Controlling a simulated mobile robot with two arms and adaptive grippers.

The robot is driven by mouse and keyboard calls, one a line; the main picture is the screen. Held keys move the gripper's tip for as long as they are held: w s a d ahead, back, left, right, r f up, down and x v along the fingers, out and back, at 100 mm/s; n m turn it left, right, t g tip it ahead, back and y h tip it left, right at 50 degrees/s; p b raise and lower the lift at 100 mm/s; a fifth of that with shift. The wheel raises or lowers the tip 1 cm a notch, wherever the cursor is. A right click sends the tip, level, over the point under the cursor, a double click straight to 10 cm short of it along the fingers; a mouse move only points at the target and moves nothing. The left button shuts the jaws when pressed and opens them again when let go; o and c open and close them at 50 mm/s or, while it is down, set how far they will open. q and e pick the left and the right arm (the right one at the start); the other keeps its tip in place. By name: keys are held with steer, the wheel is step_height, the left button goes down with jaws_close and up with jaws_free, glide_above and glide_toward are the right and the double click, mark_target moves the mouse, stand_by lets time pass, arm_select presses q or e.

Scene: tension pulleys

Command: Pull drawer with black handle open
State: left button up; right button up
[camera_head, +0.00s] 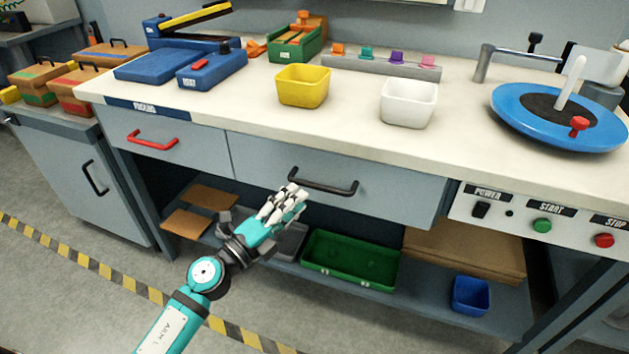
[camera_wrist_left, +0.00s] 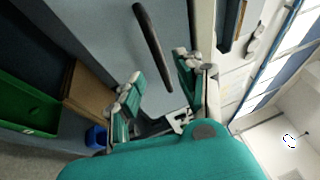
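The drawer (camera_head: 400,190) with the black handle (camera_head: 322,185) is under the worktop and looks shut. In the left wrist view the black handle (camera_wrist_left: 152,42) stretches ahead of my left gripper, its near end close to the gap between the fingers. My left gripper (camera_head: 290,197) is at the left end of the handle, in front of the drawer face. In the left wrist view its fingers (camera_wrist_left: 160,82) are apart with nothing between them; I cannot tell whether they touch the handle. My right gripper is not in view.
A drawer with a red handle (camera_head: 152,140) is to the left. A lower shelf holds a green bin (camera_head: 350,262) and a blue bin (camera_head: 470,296). Yellow (camera_head: 303,88) and white (camera_head: 408,104) bins stand on the worktop above. A control panel (camera_head: 540,222) is on the right.

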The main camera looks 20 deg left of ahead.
mark_target(315, 186)
arm_select(q)
steer(key=x, duration=0.6)
steer(key=shift+w+d+p, duration=0.1)
steer(key=shift+w+p, duration=0.05)
steer(key=shift+p, duration=0.15)
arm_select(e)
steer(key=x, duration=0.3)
arm_select(q)
jaws_close()
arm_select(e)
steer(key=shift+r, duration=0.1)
